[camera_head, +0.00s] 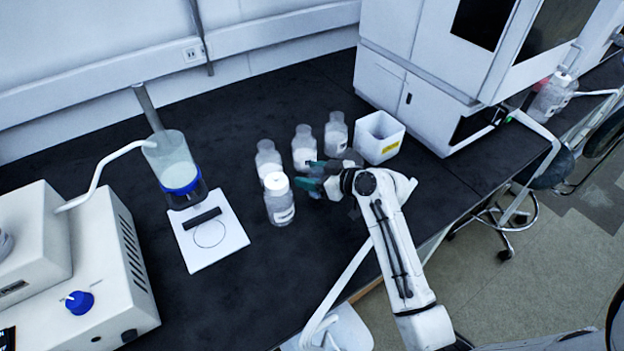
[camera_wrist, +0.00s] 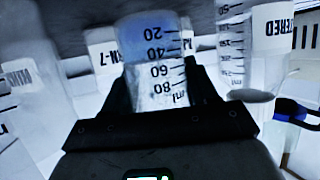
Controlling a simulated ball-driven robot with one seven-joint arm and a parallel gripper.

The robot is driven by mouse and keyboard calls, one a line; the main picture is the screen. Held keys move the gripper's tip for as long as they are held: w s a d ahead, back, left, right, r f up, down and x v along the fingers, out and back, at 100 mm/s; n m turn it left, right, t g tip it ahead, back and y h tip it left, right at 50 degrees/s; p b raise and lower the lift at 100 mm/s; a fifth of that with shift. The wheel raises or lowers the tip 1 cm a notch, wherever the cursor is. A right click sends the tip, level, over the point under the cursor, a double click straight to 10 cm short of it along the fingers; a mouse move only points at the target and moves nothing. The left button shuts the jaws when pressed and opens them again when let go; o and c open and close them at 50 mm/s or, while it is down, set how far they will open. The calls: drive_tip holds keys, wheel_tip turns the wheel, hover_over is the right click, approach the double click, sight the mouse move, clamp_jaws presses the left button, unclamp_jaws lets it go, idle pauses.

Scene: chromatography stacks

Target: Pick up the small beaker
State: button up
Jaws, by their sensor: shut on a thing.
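The small beaker (camera_wrist: 158,72) is clear, with black graduation marks from 20 to 80 ml. In the wrist view it sits between the dark jaws of my gripper (camera_wrist: 160,100), which are shut on it. In the head view my gripper (camera_head: 313,178) is low over the black bench, just right of the white-capped bottle. I cannot make out the beaker clearly there, as the gripper and wrist cover that spot. I cannot tell whether its base touches the bench.
A white-capped bottle (camera_head: 279,200) stands close left of my gripper. Several clear bottles (camera_head: 304,149) stand behind it, and a white open box (camera_head: 379,137) is to the right. A filter flask (camera_head: 177,172) and white plate (camera_head: 208,232) are further left.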

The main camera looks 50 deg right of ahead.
drive_tip(key=s+a+r+p, duration=0.1)
drive_tip(key=s+r+p, duration=0.3)
drive_tip(key=s+r, duration=1.1)
wheel_tip(320, 180, down, 5)
drive_tip(key=s, duration=0.2)
drive_tip(key=w+r, duration=0.3)
drive_tip(key=r, duration=0.2)
drive_tip(key=shift+r, duration=0.4)
idle(1.2)
